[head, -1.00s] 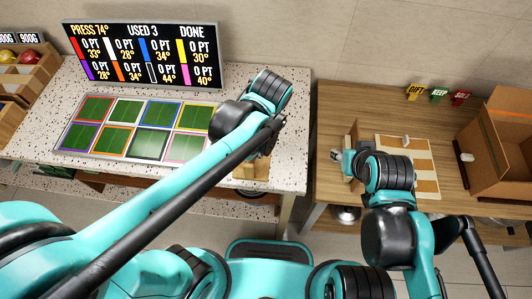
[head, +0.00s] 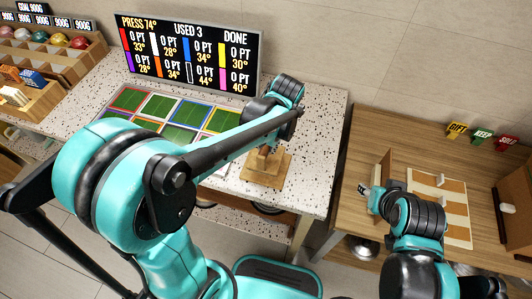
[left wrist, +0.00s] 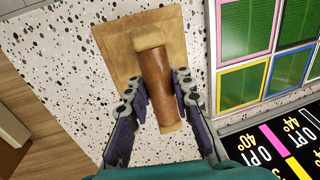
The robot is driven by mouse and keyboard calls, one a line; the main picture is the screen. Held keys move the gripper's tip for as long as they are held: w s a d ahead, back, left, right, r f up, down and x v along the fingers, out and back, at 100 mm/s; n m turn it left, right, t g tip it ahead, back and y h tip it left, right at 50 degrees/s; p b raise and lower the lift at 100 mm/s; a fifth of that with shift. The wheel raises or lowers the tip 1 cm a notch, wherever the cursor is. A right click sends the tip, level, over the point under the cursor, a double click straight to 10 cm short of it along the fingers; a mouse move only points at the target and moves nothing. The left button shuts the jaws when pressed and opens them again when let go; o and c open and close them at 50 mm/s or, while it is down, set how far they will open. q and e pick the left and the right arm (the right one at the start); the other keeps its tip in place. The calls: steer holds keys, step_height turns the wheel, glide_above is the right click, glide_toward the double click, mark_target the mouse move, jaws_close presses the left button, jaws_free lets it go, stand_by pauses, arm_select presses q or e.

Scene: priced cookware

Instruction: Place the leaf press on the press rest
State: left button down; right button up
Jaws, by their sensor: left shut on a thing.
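The leaf press (left wrist: 160,85) is a brown wooden cylinder with paler ends, in the left wrist view. My left gripper (left wrist: 160,82) is shut on it, one finger on each side. The press overlaps a flat, square, pale wooden plate that looks like the press rest (left wrist: 115,42); whether they touch I cannot tell. In the head view the rest (head: 262,174) sits near the right end of the speckled counter, under my left wrist, which hides most of the press. My right gripper (head: 376,196) is over the wooden table at right; its fingers are too small to read.
A tray of green, colour-framed panels (head: 165,115) lies left of the rest, with a score display (head: 187,50) behind. Bins of coloured balls (head: 45,50) stand far left. A striped board (head: 455,205) and GIFT, KEEP, SOLD tags (head: 482,137) are on the wooden table.

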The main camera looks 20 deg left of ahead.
arm_select(q)
steer(key=shift+f+b, duration=0.5)
steer(key=shift+f, duration=1.05)
steer(key=shift+f, duration=0.2)
steer(key=c, duration=1.3)
jaws_free()
steer(key=shift+r, duration=0.1)
